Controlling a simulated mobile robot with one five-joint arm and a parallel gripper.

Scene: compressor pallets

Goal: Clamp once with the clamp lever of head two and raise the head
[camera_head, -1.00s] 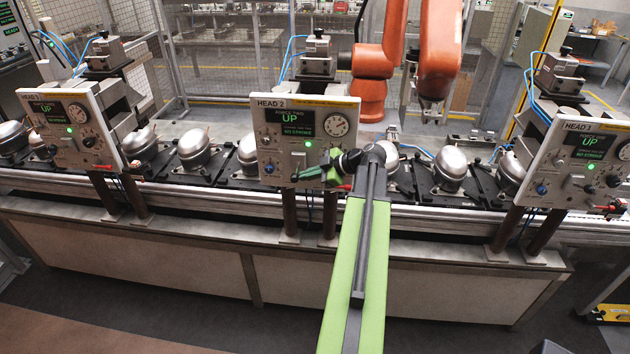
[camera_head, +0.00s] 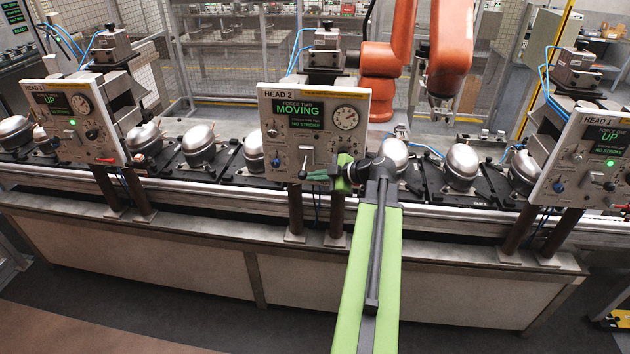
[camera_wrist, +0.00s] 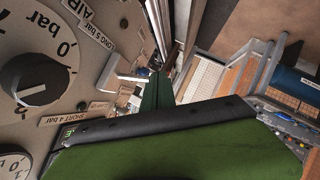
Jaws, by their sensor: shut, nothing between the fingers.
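The head two panel (camera_head: 271,134) faces me in the middle of the head view. Its display (camera_head: 304,111) reads FORCE TWO, MOVING, NO STROKE. My gripper (camera_head: 305,176) is shut and empty, held sideways across the panel's lower edge and pointing left. The red clamp lever of head two cannot be made out; my gripper and wrist cover the panel's lower right. In the wrist view the green fingers (camera_wrist: 155,92) lie close beside the panel face with its black "0 bar" knob (camera_wrist: 35,82).
Silver compressors (camera_head: 200,149) stand on dark pallets along the line. An orange robot arm (camera_head: 380,58) stands behind. The front rail (camera_head: 220,197) runs below the panels.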

